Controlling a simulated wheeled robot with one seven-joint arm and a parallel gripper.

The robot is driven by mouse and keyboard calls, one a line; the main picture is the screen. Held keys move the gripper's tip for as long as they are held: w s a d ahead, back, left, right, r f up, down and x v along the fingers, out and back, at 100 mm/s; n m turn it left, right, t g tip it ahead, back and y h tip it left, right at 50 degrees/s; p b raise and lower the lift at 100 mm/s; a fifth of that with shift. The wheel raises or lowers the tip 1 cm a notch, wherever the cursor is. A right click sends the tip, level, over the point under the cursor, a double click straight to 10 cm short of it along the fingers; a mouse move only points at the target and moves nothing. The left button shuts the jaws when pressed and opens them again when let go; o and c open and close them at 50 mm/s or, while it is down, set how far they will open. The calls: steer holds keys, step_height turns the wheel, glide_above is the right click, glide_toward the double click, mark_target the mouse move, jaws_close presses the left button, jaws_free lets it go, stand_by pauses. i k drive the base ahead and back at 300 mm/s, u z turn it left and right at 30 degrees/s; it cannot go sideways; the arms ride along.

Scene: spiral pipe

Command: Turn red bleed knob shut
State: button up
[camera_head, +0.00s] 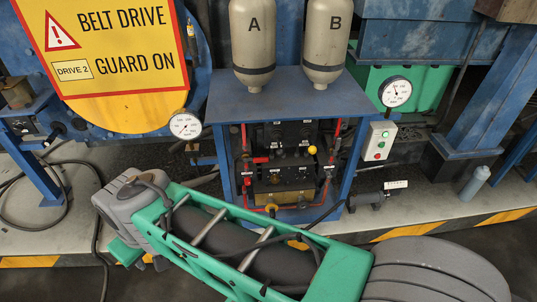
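The valve panel (285,143) stands inside a blue frame (223,170) under two tanks. My green and grey arm lies across the foreground, below and in front of the panel. My gripper cannot be made out, and nothing is seen touching the panel.
Tanks A (254,45) and B (328,42) stand on the frame. A yellow ball knob (312,150) sticks out at the panel's right. Gauges (185,125) (395,92) flank it. A button box (380,141) and a grey bottle (474,184) are at right.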

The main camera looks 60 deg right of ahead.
mark_target(247, 180)
steer(key=z, duration=1.35)
steer(key=k, duration=0.4)
steer(key=z, duration=0.6)
steer(key=i, duration=0.5)
steer(key=u, duration=2.85)
steer(key=k, duration=0.2)
steer(key=z, duration=0.95)
steer(key=i, duration=0.45)
steer(key=u, duration=0.1)
